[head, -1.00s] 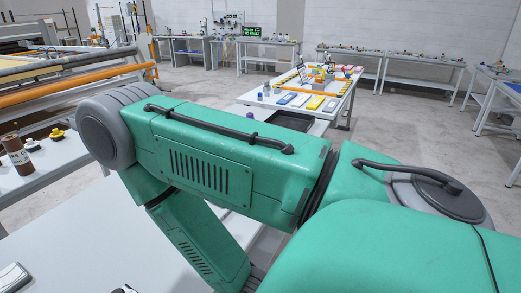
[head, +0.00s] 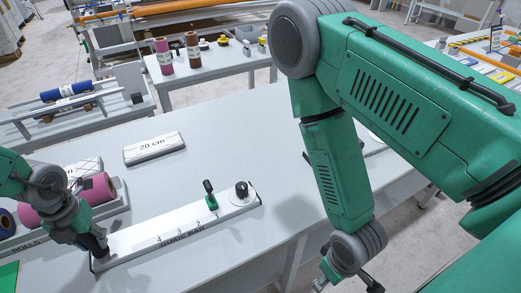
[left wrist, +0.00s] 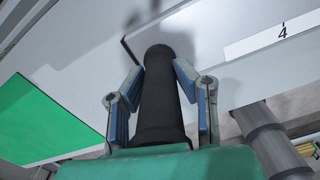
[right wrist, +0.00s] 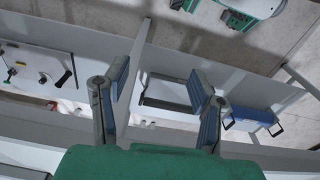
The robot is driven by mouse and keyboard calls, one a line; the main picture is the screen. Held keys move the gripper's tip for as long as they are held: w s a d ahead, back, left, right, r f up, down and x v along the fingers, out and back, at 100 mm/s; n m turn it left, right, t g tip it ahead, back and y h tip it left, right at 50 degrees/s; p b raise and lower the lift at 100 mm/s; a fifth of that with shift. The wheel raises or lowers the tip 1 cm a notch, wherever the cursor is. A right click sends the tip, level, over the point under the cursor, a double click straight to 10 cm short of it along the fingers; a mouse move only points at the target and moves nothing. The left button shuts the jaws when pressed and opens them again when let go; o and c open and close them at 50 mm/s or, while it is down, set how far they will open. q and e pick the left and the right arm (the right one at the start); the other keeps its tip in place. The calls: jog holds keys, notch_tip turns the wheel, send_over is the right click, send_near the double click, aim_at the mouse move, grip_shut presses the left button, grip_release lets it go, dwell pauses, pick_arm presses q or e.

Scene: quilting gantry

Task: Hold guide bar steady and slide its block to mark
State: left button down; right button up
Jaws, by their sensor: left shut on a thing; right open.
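The white guide bar (head: 150,232) lies on the grey table with a numbered scale along it. The block (head: 211,202), green with a black upright handle, sits on the bar toward its right end. A black round knob (head: 242,190) is at that right end. My left gripper (head: 101,243) is at the bar's left end. In the left wrist view my left gripper (left wrist: 160,90) is shut around a black post-like handle (left wrist: 160,115). My right gripper (head: 345,281) is low in the head view, right of the bar and apart from it; its open, empty fingers show in the right wrist view (right wrist: 160,90).
A "20 cm" plate (head: 154,148) lies behind the bar. A tray with pink and blue rolls (head: 98,188) stands at the left, near my left arm. A green sheet (head: 8,276) is at the lower left. The table (head: 235,125) is clear behind the block.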

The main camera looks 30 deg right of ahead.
jog(key=shift+r, duration=0.1)
jog(key=n+y, duration=0.5)
jog(key=n, duration=1.2)
send_near(207, 183)
jog(key=shift+g, duration=0.3)
jog(key=x, duration=1)
jog(key=shift+w+a+f, duration=0.15)
jog(key=shift+w+f, duration=0.05)
jog(key=shift+f, duration=0.1)
